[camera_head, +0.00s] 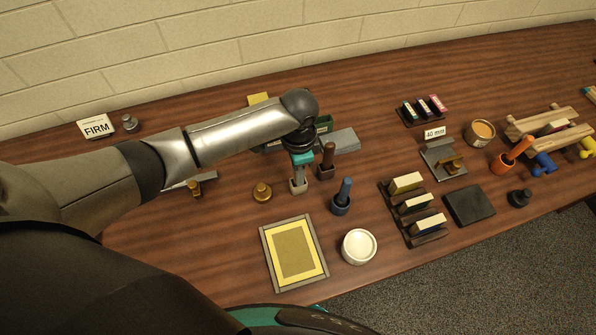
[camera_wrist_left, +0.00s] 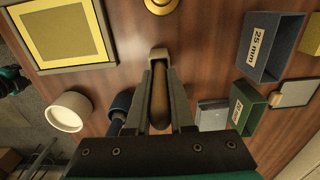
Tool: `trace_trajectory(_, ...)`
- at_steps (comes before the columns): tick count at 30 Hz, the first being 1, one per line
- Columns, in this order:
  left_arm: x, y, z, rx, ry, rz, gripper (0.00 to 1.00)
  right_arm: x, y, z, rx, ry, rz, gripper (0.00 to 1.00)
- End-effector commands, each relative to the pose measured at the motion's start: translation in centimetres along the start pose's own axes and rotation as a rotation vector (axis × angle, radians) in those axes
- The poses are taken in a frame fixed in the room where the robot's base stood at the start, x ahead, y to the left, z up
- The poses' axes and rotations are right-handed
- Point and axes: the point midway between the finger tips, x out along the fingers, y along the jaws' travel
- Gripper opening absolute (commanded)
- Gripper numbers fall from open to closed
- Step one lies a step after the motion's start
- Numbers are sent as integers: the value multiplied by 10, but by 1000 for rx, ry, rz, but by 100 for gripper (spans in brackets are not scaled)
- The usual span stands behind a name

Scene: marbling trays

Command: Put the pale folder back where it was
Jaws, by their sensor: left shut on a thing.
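My left gripper (camera_head: 299,178) points down over the table and is shut on a slim, rounded tan thing, which I take to be the pale folder (camera_wrist_left: 159,98). In the wrist view it shows between the two fingers; in the head view the fingers hide most of it. A small pale grey-tan block (camera_head: 298,187) sits right at the fingertips; it also shows in the wrist view (camera_wrist_left: 158,54). I cannot tell whether the folder's lower end is inside it. My right gripper is not in view.
Close to the right are a brown-handled tool (camera_head: 328,152) in a brown holder and a blue-handled one (camera_head: 344,190) in a blue pot. A brass knob (camera_head: 262,192) is left. A framed tray (camera_head: 267,264) and white dish (camera_head: 359,247) lie in front; a green box (camera_wrist_left: 242,108) is behind.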

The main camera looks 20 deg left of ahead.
Motion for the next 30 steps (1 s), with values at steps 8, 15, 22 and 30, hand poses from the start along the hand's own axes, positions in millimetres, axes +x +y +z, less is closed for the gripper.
trace_trajectory(8, 2, 0, 0, 0, 1, -1, 0, 0, 0, 0, 1, 1, 0, 67)
trace_trajectory(15, 4, 0, 0, 1, 1, 0, 33, 1, 0, 0, 0, 0, 0, 67)
trace_trajectory(22, 4, 0, 0, 0, 1, 0, 51, 1, 0, 0, 0, 0, 0, 67)
trace_trajectory(30, -2, -1, 0, 0, 2, -1, 51, -1, 0, 0, 0, 0, 0, 67)
